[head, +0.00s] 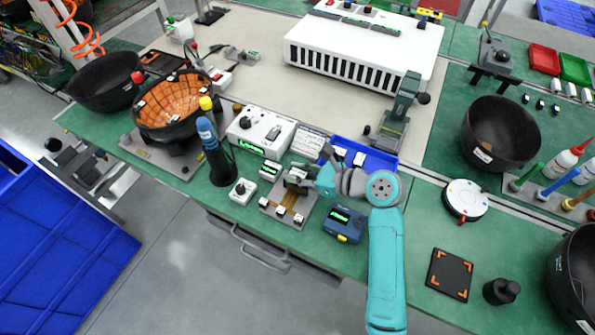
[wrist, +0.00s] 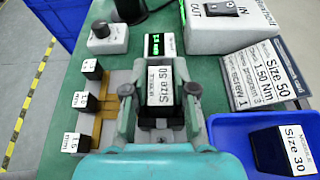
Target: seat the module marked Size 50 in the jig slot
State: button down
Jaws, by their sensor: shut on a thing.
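My gripper (wrist: 160,92) is shut on a dark module with a white label reading Size 50 (wrist: 160,85). The module sits between the two fingers, label facing the camera. In the head view my gripper (head: 298,178) is over the back part of a plate with tan strips (head: 283,208), which looks like the jig. In the wrist view the plate (wrist: 112,103) shows left of the fingers, with several labelled black blocks (wrist: 85,100) along its left side. The slot and the module's underside are hidden, so I cannot tell whether they touch.
A blue tray (wrist: 222,140) holding a Size 30 module (wrist: 282,150) stands at the right. A card reading Size 50, 1.50 Nm (wrist: 262,75) lies behind it. A white box (head: 258,133), a small knob box (head: 243,191) and a dark blue device (head: 343,222) stand nearby.

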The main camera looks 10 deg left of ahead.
jog(key=shift+s+f, duration=0.1)
jog(key=shift+f, duration=0.55)
jog(key=c, duration=0.9)
grip_release()
jog(key=shift+f, duration=0.15)
jog(key=shift+c, duration=0.2)
jog(key=shift+s, duration=0.1)
jog(key=shift+d+r, duration=0.2)
jog(key=shift+r, duration=0.45)
jog(key=v, duration=1.1)
jog(key=shift+d+r, duration=0.2)
jog(key=shift+r, duration=0.3)
jog(key=shift+s, duration=0.1)
